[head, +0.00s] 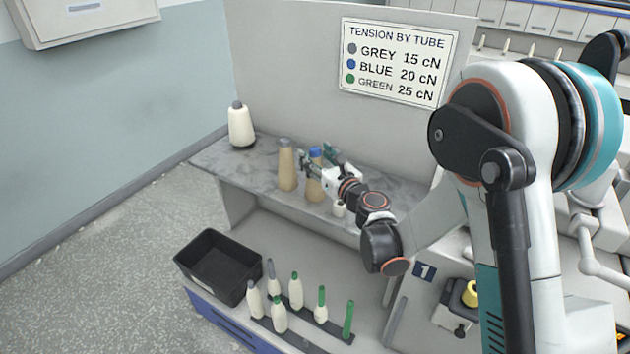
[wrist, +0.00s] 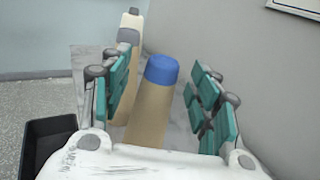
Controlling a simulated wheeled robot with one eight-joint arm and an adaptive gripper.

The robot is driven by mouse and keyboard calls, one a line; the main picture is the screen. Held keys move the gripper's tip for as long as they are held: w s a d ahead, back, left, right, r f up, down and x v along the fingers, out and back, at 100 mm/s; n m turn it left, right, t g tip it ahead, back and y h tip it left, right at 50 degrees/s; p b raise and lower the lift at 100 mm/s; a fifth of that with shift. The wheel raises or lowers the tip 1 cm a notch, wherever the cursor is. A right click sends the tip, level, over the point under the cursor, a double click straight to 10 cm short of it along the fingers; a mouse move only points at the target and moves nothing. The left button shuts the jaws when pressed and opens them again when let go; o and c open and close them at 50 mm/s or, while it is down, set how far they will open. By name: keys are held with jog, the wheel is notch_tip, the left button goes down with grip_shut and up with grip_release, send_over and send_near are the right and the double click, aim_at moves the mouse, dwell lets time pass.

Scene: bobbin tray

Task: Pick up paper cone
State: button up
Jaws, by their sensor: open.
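A tan paper cone with a blue top (head: 315,186) stands on the grey marbled shelf (head: 215,155). In the wrist view the blue-topped cone (wrist: 155,100) is between the two teal finger pads of my gripper (wrist: 163,105), with a gap on its right side. My gripper (head: 318,160) is open around the upper part of this cone. A second tan paper cone with a grey top (head: 287,168) stands just to its left; it shows behind the left finger in the wrist view (wrist: 128,55).
A cream wound cone with a grey tip (head: 241,127) stands at the shelf's left end. A black bin (head: 217,263) and several pegged bobbins (head: 296,292) are lower in front. The tension sign (head: 400,62) is on the panel behind.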

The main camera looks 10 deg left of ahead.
jog(key=shift+w+a, duration=0.5)
jog(key=c, duration=1.1)
jog(key=shift+c, duration=0.2)
notch_tip(320, 180, up, 20)
jog(key=p, duration=0.6)
jog(key=shift+p, duration=0.35)
